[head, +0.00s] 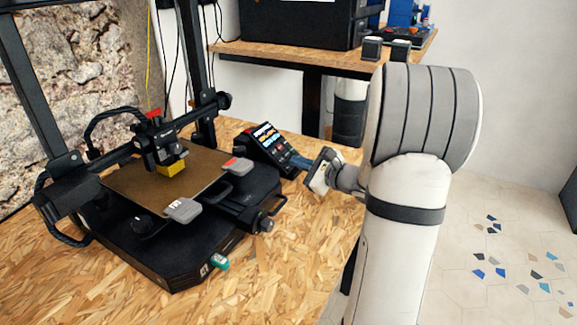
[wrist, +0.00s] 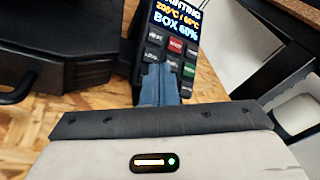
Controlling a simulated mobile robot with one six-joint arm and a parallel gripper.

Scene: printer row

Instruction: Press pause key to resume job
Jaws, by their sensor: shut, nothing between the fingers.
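The control panel (head: 268,146) stands at the right of the black 3D printer (head: 150,262), tilted, with a lit screen. In the wrist view the screen (wrist: 176,20) reads "…NTING", "205°C / 60°C" and "BOX 60%". Below it are rows of dark keys, a red key (wrist: 175,45) and a green key (wrist: 189,71). The key labels are too small to read surely, so I cannot tell which is pause. My gripper (wrist: 160,74) is shut and empty, its blue fingers over the keypad, hiding keys in the middle. In the head view my gripper (head: 297,166) is at the panel's lower right; contact cannot be told.
A yellow block (head: 170,166) sits on the print bed (head: 140,195) under the print head. Grey clips hold the bed's edge. The wooden table (head: 270,270) is bare in front. A second bench stands behind.

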